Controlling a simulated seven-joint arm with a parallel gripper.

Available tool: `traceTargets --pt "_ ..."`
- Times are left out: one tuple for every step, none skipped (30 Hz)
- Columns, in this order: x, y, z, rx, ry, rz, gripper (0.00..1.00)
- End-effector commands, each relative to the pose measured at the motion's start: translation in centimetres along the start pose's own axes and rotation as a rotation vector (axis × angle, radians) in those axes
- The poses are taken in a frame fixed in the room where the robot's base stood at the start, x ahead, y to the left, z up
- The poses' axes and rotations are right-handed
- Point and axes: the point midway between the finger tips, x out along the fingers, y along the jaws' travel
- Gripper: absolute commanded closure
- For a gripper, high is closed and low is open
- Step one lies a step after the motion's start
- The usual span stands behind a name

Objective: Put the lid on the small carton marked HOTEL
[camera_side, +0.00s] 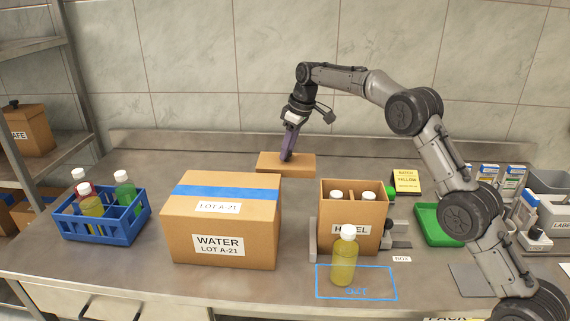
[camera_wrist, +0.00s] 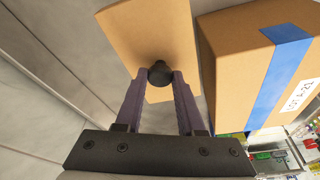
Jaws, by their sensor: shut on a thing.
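The small carton marked HOTEL (camera_side: 353,241) stands upright and open at the top, right of centre in the side view. Two white-capped bottles (camera_side: 337,196) show inside it. The lid (camera_side: 272,164) is a flat brown cardboard piece at the back of the counter, behind the WATER box. In the wrist view the lid (camera_wrist: 125,35) has a dark round knob (camera_wrist: 160,74). My gripper (camera_side: 287,156) points down at the lid, and in the wrist view its purple fingers (camera_wrist: 160,80) are shut on the knob. I cannot tell whether the lid touches the counter.
A large taped WATER box (camera_side: 222,246) stands between the lid and the front edge. A blue crate of bottles (camera_side: 80,226) is at left. A yellow bottle (camera_side: 344,262) stands before the HOTEL carton, at the blue-outlined EXIT area (camera_side: 386,297). A green tray (camera_side: 432,229) lies at right.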

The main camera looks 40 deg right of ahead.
Motion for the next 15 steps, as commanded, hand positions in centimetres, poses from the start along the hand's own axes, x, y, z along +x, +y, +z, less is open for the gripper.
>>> traceTargets --pt "-2.1 0.0 0.2 0.007 0.007 0.007 1.00" --pt "-3.2 -0.1 0.5 0.014 0.007 0.008 1.00" --pt "-4.7 -0.3 1.1 0.025 0.008 0.012 1.00" --pt "-5.9 -0.5 1.6 0.034 0.007 0.015 1.00" --pt "-6.8 -0.7 2.2 0.044 0.005 0.017 1.00" --pt "-8.0 -0.9 3.0 0.059 0.004 0.020 1.00" --pt "-8.8 -1.2 3.6 0.071 0.003 0.023 1.00" --pt "-9.6 -1.4 4.2 0.082 0.003 0.027 1.00" --pt "-10.6 -1.8 5.1 0.100 0.003 0.031 1.00" --pt "-11.2 -2.1 5.8 0.114 0.003 0.034 1.00" --pt "-11.8 -2.4 6.6 0.127 0.002 0.038 1.00" --pt "-12.5 -2.8 7.6 0.147 0.002 0.043 1.00" --pt "-12.8 -3.1 8.3 0.162 0.002 0.047 1.00" --pt "-13.2 -3.4 9.1 0.177 0.001 0.050 1.00" --pt "-13.5 -3.8 10.0 0.196 0.001 0.057 1.00"
